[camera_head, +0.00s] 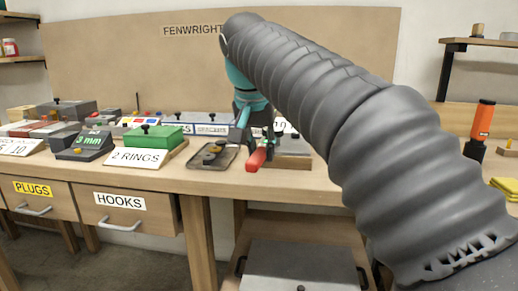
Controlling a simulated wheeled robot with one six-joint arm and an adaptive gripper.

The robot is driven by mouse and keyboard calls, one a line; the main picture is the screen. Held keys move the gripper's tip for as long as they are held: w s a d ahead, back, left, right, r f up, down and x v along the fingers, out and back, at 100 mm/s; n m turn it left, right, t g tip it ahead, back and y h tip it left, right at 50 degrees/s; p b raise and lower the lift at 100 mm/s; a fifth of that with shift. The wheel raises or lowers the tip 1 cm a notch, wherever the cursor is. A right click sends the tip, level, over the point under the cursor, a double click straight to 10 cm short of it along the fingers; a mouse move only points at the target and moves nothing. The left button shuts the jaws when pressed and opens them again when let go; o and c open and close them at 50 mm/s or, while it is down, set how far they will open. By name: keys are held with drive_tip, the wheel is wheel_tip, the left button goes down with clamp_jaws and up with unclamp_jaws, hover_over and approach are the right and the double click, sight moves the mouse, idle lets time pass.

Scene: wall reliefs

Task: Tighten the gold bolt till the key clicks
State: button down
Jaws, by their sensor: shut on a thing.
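My gripper (256,138) is low over the workbench, at the end of my grey-sleeved arm with its teal wrist. It is shut on what looks like a red-handled key (257,158). The red handle sticks out toward the bench's front edge, beside a wooden block with a grey metal top (292,155). My gripper and wrist cover much of this spot. I cannot make out the gold bolt, or whether the key touches it.
A dark tray (198,163) with small parts lies just left of my gripper. A green box (151,138) stands behind the "2 RINGS" card (137,157). An orange-handled tool (482,120) stands at the right. Drawers (128,216) are under the bench.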

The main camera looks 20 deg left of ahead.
drive_tip(key=shift+w+d+n, duration=0.1)
drive_tip(key=shift+d+n, duration=0.4)
drive_tip(key=shift+d, duration=0.05)
drive_tip(key=shift+r, duration=2.5)
